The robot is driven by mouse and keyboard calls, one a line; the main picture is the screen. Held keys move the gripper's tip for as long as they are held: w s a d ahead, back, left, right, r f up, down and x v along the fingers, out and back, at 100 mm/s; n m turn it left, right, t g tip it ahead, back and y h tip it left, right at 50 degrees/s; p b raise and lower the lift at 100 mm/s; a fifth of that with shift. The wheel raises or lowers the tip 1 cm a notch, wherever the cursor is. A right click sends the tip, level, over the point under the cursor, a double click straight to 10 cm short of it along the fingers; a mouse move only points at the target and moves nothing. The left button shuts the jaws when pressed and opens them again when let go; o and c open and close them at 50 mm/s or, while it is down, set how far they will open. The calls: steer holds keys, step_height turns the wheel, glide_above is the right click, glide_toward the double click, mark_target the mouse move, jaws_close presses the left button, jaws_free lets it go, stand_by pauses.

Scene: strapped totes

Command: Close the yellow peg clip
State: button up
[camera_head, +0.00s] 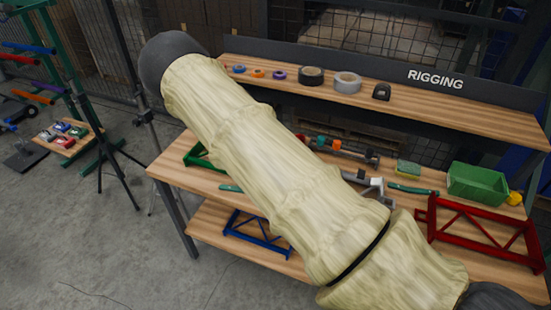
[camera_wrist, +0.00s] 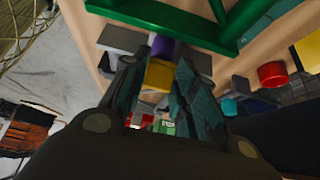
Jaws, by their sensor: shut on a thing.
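In the wrist view, the yellow peg clip (camera_wrist: 158,75) shows as a small yellow block between the two dark teal ribbed fingers of my gripper (camera_wrist: 163,84). The fingers are shut on it from both sides. A purple piece (camera_wrist: 161,47) sits just beyond the yellow clip, close to the grey part of a fixture (camera_wrist: 122,40). The clip's lower side is hidden by the fingers, and I cannot tell whether it is open or closed. In the head view, my sleeved arm crosses the bench and I cannot make out the gripper or the yellow clip.
A green frame (camera_wrist: 180,32) lies just beyond the fingertips. A red cylinder (camera_wrist: 272,74) stands to the right. In the head view, the wooden bench (camera_head: 165,170) holds a red frame (camera_head: 480,240) and a green bin (camera_head: 477,183). A RIGGING shelf (camera_head: 430,112) with tape rolls stands behind.

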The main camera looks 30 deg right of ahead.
steer(key=shift+w+a+f+g+h+b, duration=0.2)
steer(key=shift+f+g+h+b, duration=0.45)
steer(key=shift+b, duration=1)
steer(key=shift+f+g, duration=0.1)
steer(key=shift+g, duration=0.15)
steer(key=o, duration=1)
steer(key=v, duration=1.2)
steer(key=shift+a, duration=0.1)
